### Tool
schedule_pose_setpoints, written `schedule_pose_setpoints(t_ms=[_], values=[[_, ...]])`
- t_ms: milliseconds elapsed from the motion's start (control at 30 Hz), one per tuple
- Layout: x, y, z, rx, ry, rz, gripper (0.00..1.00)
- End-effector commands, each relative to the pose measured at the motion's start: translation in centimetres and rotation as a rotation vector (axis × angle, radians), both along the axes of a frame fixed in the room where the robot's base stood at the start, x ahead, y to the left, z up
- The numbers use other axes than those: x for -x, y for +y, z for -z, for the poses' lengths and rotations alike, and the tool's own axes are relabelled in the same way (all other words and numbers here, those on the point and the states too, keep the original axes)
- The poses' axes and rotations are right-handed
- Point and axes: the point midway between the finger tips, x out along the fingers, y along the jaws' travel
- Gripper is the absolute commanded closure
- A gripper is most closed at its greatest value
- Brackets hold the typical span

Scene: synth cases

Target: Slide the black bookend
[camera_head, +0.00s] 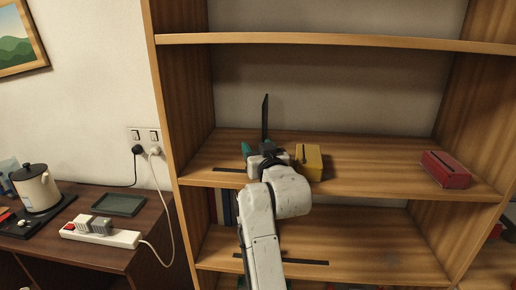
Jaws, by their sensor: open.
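The black bookend (265,118) stands upright on the middle shelf (370,158) and shows as a thin dark plate seen nearly edge-on. Its lower part and base are hidden behind my gripper (260,150). My gripper is open at the bookend's foot, low over the shelf, with a teal finger showing on the left. I cannot tell whether a finger touches the bookend.
A yellow box (309,162) stands close right of my gripper. A red slotted box (445,170) sits at the shelf's right end, with free shelf between them. A dark strip (229,170) lies along the front edge. The upper shelf (340,41) is overhead.

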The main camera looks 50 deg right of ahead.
Motion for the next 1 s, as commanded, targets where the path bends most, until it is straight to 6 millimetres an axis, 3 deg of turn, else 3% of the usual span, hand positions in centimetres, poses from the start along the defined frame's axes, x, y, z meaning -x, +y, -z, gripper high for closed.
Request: schedule_pose_setpoints(t_ms=[100,667,1000], values=[[0.01,0.02,0.00,0.000,0.000,0.000,0.46],[0.03,0.05,-0.03,0.001,0.000,0.000,0.99],[-0.34,0.34,0.02,0.001,-0.003,-0.001,1.00]])
